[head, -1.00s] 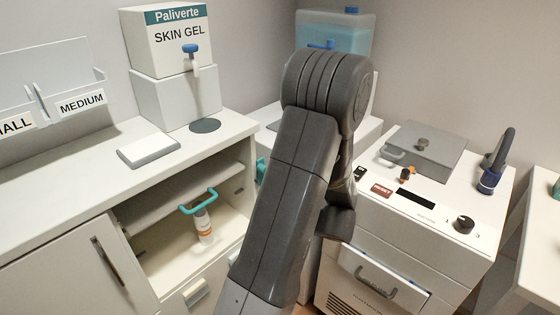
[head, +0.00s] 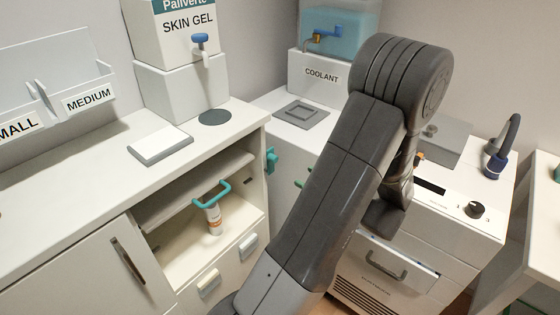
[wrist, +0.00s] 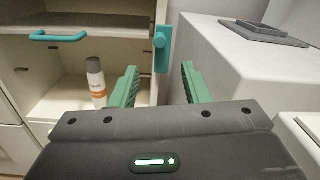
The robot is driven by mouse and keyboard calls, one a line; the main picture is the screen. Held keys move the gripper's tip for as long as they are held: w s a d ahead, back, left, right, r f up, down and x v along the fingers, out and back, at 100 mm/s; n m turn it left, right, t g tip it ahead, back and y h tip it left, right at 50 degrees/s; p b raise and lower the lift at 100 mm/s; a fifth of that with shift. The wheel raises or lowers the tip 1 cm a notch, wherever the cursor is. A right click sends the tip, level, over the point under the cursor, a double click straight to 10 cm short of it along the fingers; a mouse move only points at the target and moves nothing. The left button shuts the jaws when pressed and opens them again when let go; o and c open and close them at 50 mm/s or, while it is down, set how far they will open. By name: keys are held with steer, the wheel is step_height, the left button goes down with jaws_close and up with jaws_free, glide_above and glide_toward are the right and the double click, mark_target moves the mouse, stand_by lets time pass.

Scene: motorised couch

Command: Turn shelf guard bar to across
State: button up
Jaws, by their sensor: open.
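A teal bar (wrist: 162,52) with a round pivot near its top is fixed on the right upright of the open cabinet; it appears to be the shelf guard bar and hangs vertically. It also shows in the head view (head: 271,160). My gripper (wrist: 159,72) is open and empty, its green fingers either side of the bar in the wrist picture. The bar looks farther off, with no contact visible. A teal loop handle (wrist: 58,36) is on the shelf's front edge (wrist: 110,23).
A white bottle with an orange band (wrist: 96,82) stands in the lower compartment. A white block (wrist: 235,80) borders the gripper's right side. The coolant tank (head: 338,35), skin gel box (head: 178,35) and control cabinet (head: 450,215) stand around.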

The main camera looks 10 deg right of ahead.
mark_target(276, 160)
steer(key=b+x, duration=0.1)
steer(key=x, duration=1)
steer(key=shift+w+a, duration=0.15)
steer(key=shift+w, duration=0.1)
